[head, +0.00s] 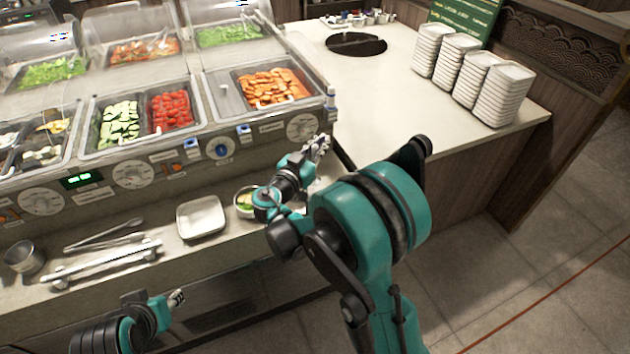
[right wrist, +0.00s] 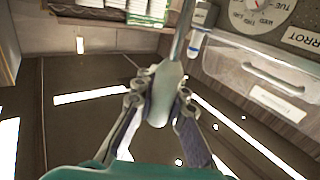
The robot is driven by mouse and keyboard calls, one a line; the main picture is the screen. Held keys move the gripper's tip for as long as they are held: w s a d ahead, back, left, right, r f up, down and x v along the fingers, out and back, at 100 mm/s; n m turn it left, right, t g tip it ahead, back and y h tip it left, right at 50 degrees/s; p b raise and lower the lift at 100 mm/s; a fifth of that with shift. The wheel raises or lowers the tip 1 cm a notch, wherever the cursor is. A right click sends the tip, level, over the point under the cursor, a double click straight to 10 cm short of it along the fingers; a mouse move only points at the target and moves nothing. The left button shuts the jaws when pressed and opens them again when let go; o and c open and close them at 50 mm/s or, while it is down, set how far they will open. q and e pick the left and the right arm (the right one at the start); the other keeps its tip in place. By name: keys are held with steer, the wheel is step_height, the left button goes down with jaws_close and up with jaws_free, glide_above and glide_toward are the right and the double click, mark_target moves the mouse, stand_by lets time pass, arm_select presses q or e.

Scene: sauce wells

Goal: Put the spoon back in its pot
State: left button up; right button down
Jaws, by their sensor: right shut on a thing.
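My right gripper (head: 318,147) is at the front right corner of the food counter, above the front ledge. In the right wrist view its fingers (right wrist: 160,98) are shut on a grey metal spoon (right wrist: 168,82). The spoon's wide flat end is between the fingers and its thin shaft runs up out of the picture. The spoon's far end is hidden. I cannot tell which vessel is the spoon's pot; a metal pot (head: 25,258) stands at the ledge's left end. My left gripper (head: 175,298) is low in front of the ledge, away from these things.
A small bowl (head: 245,201) with food stands on the ledge beside my right wrist. A white square dish (head: 201,217) and metal tongs (head: 105,236) lie further left. Food trays fill the counter behind. Stacked white dishes (head: 502,94) stand on the side counter (head: 400,118).

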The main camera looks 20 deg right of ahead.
steer(key=w+a+f+b, duration=0.3)
steer(key=w+f+b, duration=0.3)
steer(key=w+f, duration=0.5)
steer(key=shift+a, duration=0.2)
steer(key=shift+f, duration=0.2)
steer(key=c, duration=1.6)
jaws_free()
steer(key=shift+o, duration=0.2)
steer(key=shift+r, duration=0.1)
